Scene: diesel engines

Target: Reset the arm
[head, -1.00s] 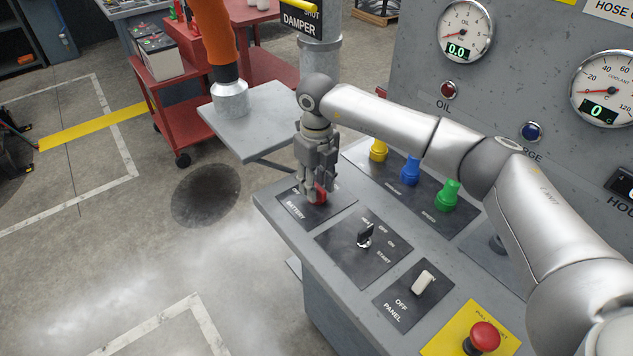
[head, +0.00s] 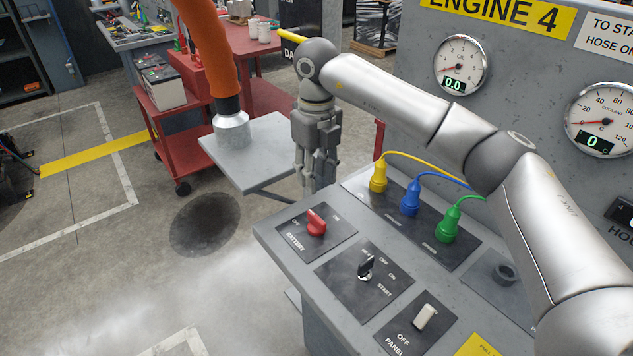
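My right gripper (head: 316,168) hangs from the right arm, fingers pointing down, above and behind the red battery switch (head: 316,222) on the grey control panel (head: 275,228). It is clear of the switch and seems to hold nothing. Its fingers are seen edge-on, so their opening is unclear. The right arm (head: 430,110) reaches in from the right edge, over the panel. The battery switch handle lies slanted on its black plate, toward the upper left. My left gripper is not in view.
Yellow (head: 378,178), blue (head: 410,200) and green (head: 448,226) cable plugs stand behind the key switch (head: 365,268). A white panel switch (head: 425,316) is at the front. A red cart (head: 180,150) and an orange hose (head: 208,45) are beyond. Floor at left is open.

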